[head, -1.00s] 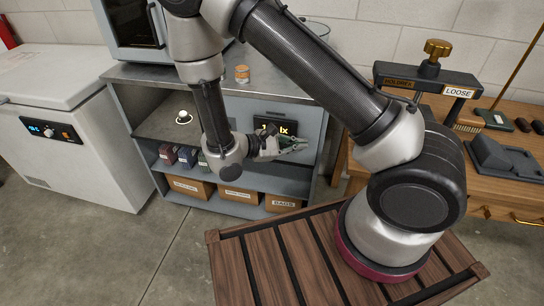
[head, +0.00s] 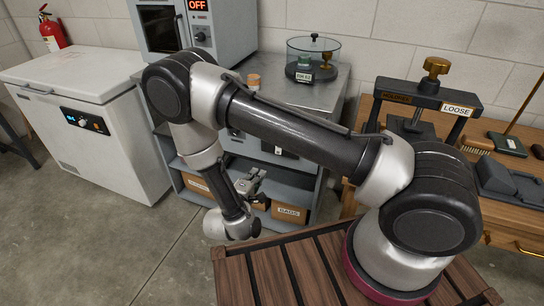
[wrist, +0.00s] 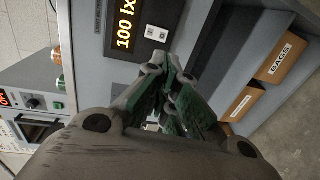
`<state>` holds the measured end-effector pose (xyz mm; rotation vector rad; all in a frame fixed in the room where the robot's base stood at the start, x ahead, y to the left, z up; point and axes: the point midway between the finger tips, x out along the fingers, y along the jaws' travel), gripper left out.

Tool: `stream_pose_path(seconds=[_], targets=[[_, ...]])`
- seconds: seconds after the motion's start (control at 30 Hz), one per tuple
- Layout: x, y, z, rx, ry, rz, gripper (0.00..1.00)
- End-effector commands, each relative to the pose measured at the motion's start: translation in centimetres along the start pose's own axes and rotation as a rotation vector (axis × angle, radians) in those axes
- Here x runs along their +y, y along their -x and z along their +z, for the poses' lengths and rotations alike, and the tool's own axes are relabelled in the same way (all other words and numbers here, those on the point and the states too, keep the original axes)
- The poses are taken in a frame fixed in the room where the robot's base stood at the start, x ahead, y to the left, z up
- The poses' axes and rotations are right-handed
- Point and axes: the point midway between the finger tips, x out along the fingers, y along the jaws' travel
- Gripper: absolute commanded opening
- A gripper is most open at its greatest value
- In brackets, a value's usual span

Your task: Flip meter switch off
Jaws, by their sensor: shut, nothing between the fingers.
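The meter (wrist: 124,30) is a dark panel on the grey cabinet front, with a lit amber display reading "100 lx" in the wrist view. Its small white switch (wrist: 157,33) sits beside the display, and I cannot tell its position. In the head view my arm hides most of the meter; a dark lower part with a white spot (head: 279,151) shows below the arm. My gripper (wrist: 172,72) is shut and empty, its green-lined fingers pointing towards the cabinet front near the switch, seemingly apart from it. In the head view my gripper (head: 252,182) is low before the cabinet.
A box labelled BAGS (head: 290,212) sits on the cabinet's low shelf. A white freezer (head: 75,90) is left; a wooden bench (head: 520,215) is right.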

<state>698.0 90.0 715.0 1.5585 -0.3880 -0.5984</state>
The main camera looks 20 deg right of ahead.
Motion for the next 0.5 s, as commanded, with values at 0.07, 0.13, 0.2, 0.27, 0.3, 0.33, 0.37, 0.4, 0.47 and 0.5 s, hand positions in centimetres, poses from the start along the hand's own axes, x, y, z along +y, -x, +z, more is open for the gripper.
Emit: stream_pose_path(seconds=[0.07,0.13,0.2,0.27,0.3,0.33,0.37,0.4,0.47,0.5], targets=[[0.0,0.0,0.0,-0.001,0.001,0.000,0.00],[0.0,0.0,0.0,-0.001,0.001,0.000,0.00],[0.0,-0.1,0.0,-0.001,0.002,0.000,0.00],[0.0,-0.2,0.0,-0.002,0.002,0.000,0.00],[0.0,-0.5,0.0,-0.002,0.002,-0.001,0.00],[0.0,-0.8,0.1,-0.003,0.002,-0.001,0.00],[0.0,-1.1,0.1,-0.005,0.002,-0.001,0.00],[0.0,-1.7,0.1,-0.006,0.002,-0.001,0.00],[0.0,-2.7,0.2,-0.007,0.002,0.000,0.00],[0.0,-3.5,0.2,-0.007,0.002,0.000,0.00]])
